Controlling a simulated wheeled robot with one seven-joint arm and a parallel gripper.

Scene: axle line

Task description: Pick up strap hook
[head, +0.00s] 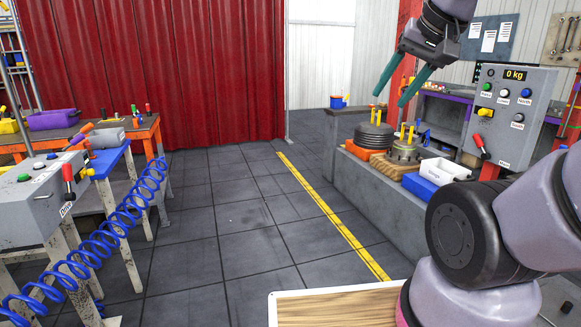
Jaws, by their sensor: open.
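I cannot pick out a strap hook for certain in the head view; small parts on the benches are too small to tell. My gripper (391,99) is at the upper right, pointing down, with its two green fingers apart and nothing between them. It appears above the grey bench (359,184), near a stack of dark discs (374,137) with yellow pegs. Another round metal part (404,152) with yellow pegs sits on a wooden block beside it.
A white bin (446,170) and a blue box (419,186) stand on the grey bench. A control panel (507,110) reads 0 kg. A workbench (145,133) with tools and a blue coiled hose (104,238) are at left. The tiled floor (230,220) between is clear.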

